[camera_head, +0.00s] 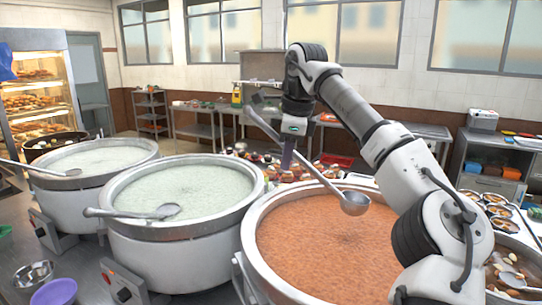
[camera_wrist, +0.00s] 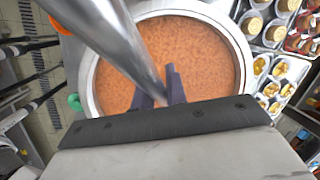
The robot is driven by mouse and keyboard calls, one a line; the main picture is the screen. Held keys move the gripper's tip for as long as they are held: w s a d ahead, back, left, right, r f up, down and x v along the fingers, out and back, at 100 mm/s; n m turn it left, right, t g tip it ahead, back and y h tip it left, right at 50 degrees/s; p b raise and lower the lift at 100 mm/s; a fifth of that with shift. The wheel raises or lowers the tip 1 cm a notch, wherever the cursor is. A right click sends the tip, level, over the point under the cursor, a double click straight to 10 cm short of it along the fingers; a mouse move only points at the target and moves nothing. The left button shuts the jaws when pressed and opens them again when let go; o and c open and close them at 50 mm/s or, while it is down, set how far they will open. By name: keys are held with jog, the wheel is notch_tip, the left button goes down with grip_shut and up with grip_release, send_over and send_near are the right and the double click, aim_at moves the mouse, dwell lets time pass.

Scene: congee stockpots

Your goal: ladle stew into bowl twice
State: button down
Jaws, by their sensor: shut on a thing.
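The orange-red stew (camera_head: 325,242) fills the large pot (camera_head: 252,212) at front centre; it also shows in the wrist view (camera_wrist: 205,55). My gripper (camera_head: 287,160) is shut on the ladle's handle above this pot, and its dark fingers show in the wrist view (camera_wrist: 160,92). The metal ladle (camera_head: 355,203) hangs tilted, with its cup over the stew towards the right, seemingly clear of the surface. I cannot tell whether the cup holds stew. A purple bowl (camera_head: 55,292) and a metal bowl (camera_head: 33,274) stand at the lower left.
Two pots of pale congee (camera_head: 185,190) (camera_head: 95,155) stand to the left, each with a ladle resting across it. Trays of food (camera_wrist: 275,80) lie right of the stew pot. A lit food cabinet (camera_head: 38,95) and steel tables (camera_head: 205,128) stand behind.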

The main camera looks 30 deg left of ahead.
jog(key=w+d+y, duration=0.1)
jog(key=w+d+g+y, duration=0.1)
jog(key=d, duration=0.1)
jog(key=w+d+g+y, duration=0.1)
jog(key=d+y, duration=0.1)
jog(key=shift+f, duration=0.4)
jog(key=s+a+f+t+h+b, duration=0.1)
jog(key=s+a+f+h, duration=0.3)
jog(key=a+f, duration=0.4)
notch_tip(320, 180, down, 4)
jog(key=shift+s+t+b, duration=0.3)
jog(key=shift+s+t, duration=0.1)
jog(key=shift+t, duration=0.2)
jog(key=shift+a+r, duration=0.1)
jog(key=w+a+p+v, duration=0.1)
jog(key=a+v, duration=0.1)
jog(key=v, duration=1.2)
jog(key=shift+a+r+p, duration=0.3)
jog(key=shift+a+r, duration=0.05)
jog(key=shift+r, duration=0.15)
jog(key=shift+w, duration=0.1)
jog(key=shift+t+h, duration=0.4)
jog(key=shift+h, duration=0.3)
